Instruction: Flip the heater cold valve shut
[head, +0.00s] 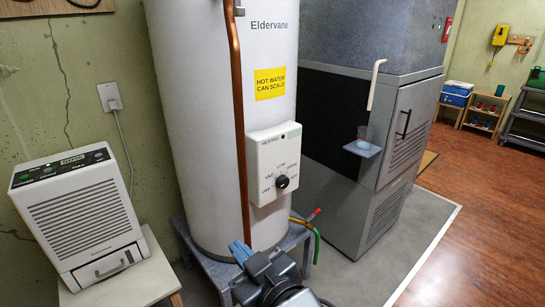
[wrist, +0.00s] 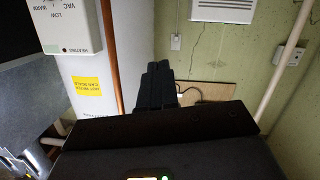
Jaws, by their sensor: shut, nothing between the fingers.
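The white water heater (head: 195,110) stands on a low grey stand in the head view. A copper pipe (head: 238,110) runs down its front, with a small grey fitting (head: 239,11) at the top edge of the picture. I cannot tell whether this fitting is the cold valve. A brass drain tap (head: 300,220) with a red handle (head: 314,214) sits low at the right. My gripper (head: 240,252) is in front of the heater's base, shut and empty, apart from both fittings. In the wrist view, its dark fingers (wrist: 158,80) are together beside the copper pipe (wrist: 110,50).
A control box (head: 274,163) with a black knob is on the heater's front. A white dehumidifier (head: 76,215) stands on a small table at left. A grey furnace (head: 385,150) is close at right. Wooden floor (head: 480,220) is clear further right.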

